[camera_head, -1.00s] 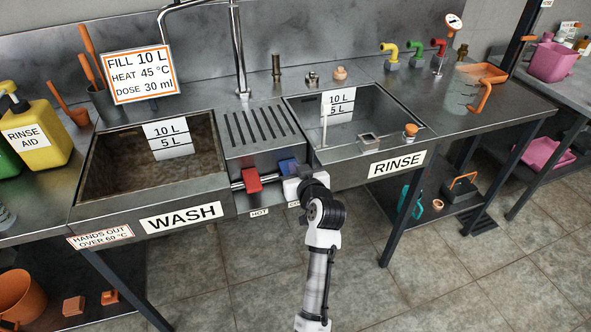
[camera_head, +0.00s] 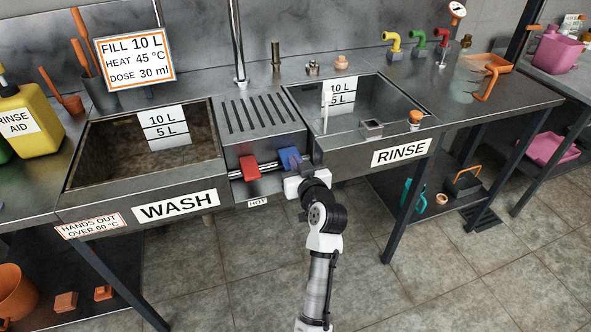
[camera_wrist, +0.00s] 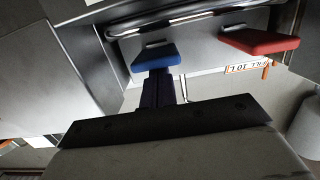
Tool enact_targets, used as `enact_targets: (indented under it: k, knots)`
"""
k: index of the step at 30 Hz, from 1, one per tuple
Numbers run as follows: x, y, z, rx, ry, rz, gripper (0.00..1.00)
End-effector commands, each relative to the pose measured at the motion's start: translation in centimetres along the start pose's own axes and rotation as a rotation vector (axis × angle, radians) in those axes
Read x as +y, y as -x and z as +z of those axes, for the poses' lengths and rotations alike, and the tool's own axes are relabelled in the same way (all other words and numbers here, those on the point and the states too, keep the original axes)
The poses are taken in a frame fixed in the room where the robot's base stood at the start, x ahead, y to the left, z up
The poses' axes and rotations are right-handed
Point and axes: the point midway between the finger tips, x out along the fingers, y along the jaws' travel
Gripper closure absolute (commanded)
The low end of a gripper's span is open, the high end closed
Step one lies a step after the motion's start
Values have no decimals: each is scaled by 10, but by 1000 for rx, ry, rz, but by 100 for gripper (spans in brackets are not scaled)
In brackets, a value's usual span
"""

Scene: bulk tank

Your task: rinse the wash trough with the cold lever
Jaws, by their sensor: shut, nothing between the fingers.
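The blue cold lever (camera_head: 289,158) sits on the front panel between the troughs, right of the red hot lever (camera_head: 250,168). My gripper (camera_head: 306,166) is shut and empty, at the right edge of the blue lever. In the wrist view, the dark fingers (camera_wrist: 158,90) reach the underside of the blue lever (camera_wrist: 156,57); whether they touch it I cannot tell. The red lever (camera_wrist: 260,42) is clear of them. The wash trough (camera_head: 85,193) at left has brown, dirty-looking inner walls; no water shows in it. The faucet pipe (camera_head: 238,45) rises behind the panel.
A rail (camera_wrist: 190,20) runs along the levers. The floor in front is free.

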Motion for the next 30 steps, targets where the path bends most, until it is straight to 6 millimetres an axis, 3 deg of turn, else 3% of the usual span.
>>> enact_targets:
  k: [1, 12, 30]
  knots:
    - [0, -1, 11, 15, 0, -1, 100]
    - [0, 0, 22, 138, -1, 0, 100]
    - [0, 0, 28, 189, -2, -1, 100]
